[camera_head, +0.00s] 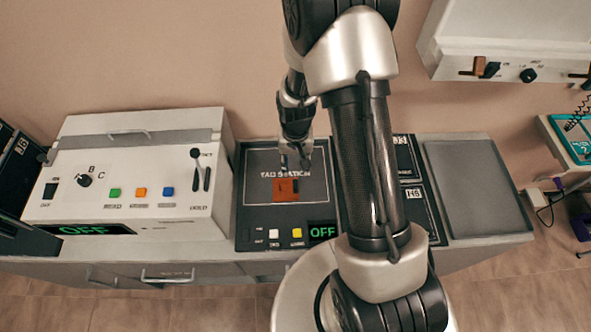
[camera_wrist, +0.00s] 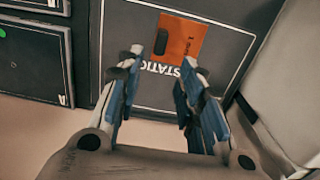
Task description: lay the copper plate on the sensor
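The copper plate (camera_head: 285,190), a small orange-brown square, appears to lie flat inside the framed dark square of the sensor station (camera_head: 259,214), just below its printed lettering. In the wrist view the plate (camera_wrist: 186,38) is at the top, with a dark oval mark near its left side. My gripper (camera_head: 294,165) is above the station, by the plate's upper edge. In the wrist view my gripper (camera_wrist: 160,62) has its two fingers apart with nothing between them, and the plate lies beyond the fingertips. I cannot tell the exact height of the fingers above the panel.
A white control box (camera_head: 130,190) with switches, coloured buttons and an "OFF" display stands left of the station. The station's own display (camera_head: 322,232) also reads "OFF". Dark labelled panels (camera_head: 409,158) and a bare grey panel (camera_head: 475,187) lie to the right, partly behind my arm.

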